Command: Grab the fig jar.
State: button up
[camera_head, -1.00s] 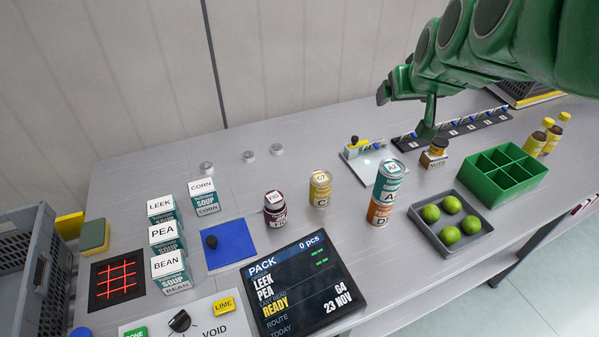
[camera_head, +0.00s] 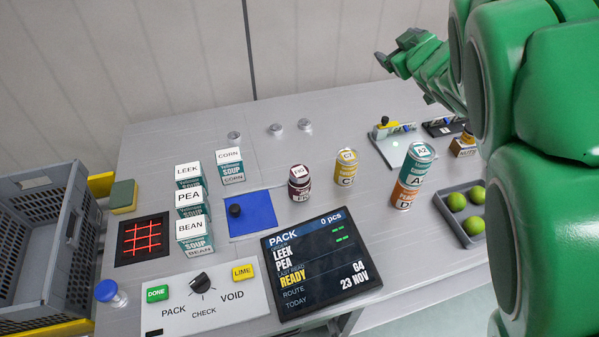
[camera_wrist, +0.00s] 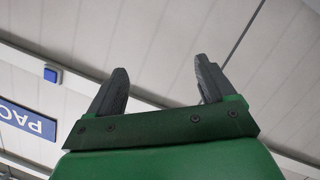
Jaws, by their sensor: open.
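The fig jar (camera_head: 299,183) is a small dark purple jar with a white label on its lid. It stands upright on the grey table, near the middle of the head view, left of the yellow can. My gripper (camera_head: 390,58) is raised above the back right of the table, well apart from the jar. In the wrist view my gripper (camera_wrist: 160,88) shows two dark fingers spread apart with nothing between them. The wrist view faces the wall and ceiling, and no jar shows there.
A yellow can (camera_head: 346,167) stands right of the jar, then a stacked teal can (camera_head: 419,162) on an orange one. A blue mat (camera_head: 262,212) lies to the left, and a PACK screen (camera_head: 320,262) in front. Soup boxes (camera_head: 191,202) stand further left. My arm hides the right side.

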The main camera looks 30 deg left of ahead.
jog(key=s+a+f+n+g+y, duration=0.3)
jog(key=a+f, duration=0.2)
jog(key=n+g+y, duration=0.1)
jog(key=n+g, duration=0.2)
jog(key=g, duration=0.9)
send_over(294, 175)
jog(key=w+d, duration=0.2)
jog(key=d, duration=0.2)
notch_tip(294, 175, down, 14)
jog(key=shift+w+a+f, duration=0.1)
jog(key=shift+a+f, duration=0.05)
jog(key=shift+f, duration=1.65)
jog(key=shift+w+a+f, duration=0.1)
jog(key=shift+f, duration=1.65)
jog(key=shift+x, duration=2.55)
jog(key=c, duration=1.3)
